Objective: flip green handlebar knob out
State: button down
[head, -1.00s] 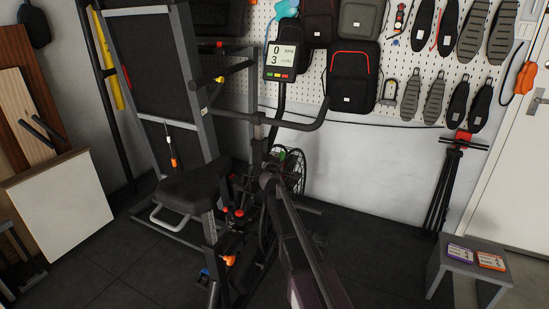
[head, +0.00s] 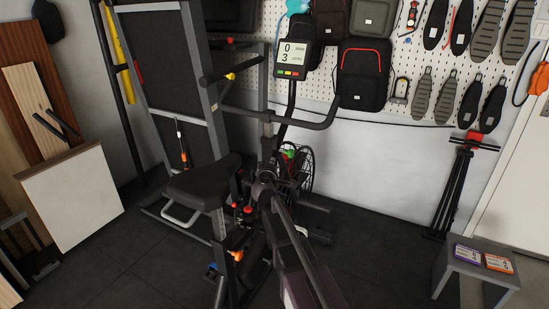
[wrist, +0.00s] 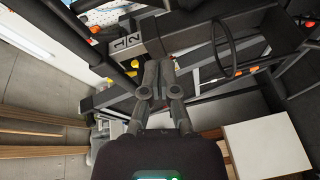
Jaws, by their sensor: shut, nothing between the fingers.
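The exercise bike's black handlebar (head: 325,122) curves out below its display (head: 292,58) in the head view. A small green patch (head: 289,153) shows beside the fan wheel, below the handlebar. I cannot tell whether it is the green knob or which way it is turned. No green knob can be made out in the wrist view. My gripper (wrist: 152,80) is shut and empty in the wrist view, with dark frame bars beyond its fingertips. In the head view I cannot make out my gripper; my arm reaches up from the bottom toward the bike.
The bike's seat (head: 203,182) is left of my arm. A tripod (head: 458,185) and a small grey stool (head: 475,268) stand at right. A white board (head: 72,205) leans at left. Dark floor is clear at front left.

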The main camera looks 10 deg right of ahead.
jog(key=shift+v, duration=0.75)
jog(key=shift+s, duration=0.1)
jog(key=s+d+f+m+g+h, duration=0.2)
jog(key=s+d+f+m+g, duration=0.75)
jog(key=s, duration=0.45)
jog(key=s+a+f+m+g+y, duration=0.1)
jog(key=s+a+f+g+y, duration=0.2)
jog(key=s, duration=0.5)
jog(key=s+f+m+g+y, duration=0.1)
jog(key=s+f+g+y, duration=0.3)
jog(key=s, duration=0.5)
notch_tip(320, 180, up, 21)
jog(key=a+p, duration=0.1)
jog(key=p, duration=2)
jog(key=shift+s+p, duration=0.35)
jog(key=shift+s, duration=0.05)
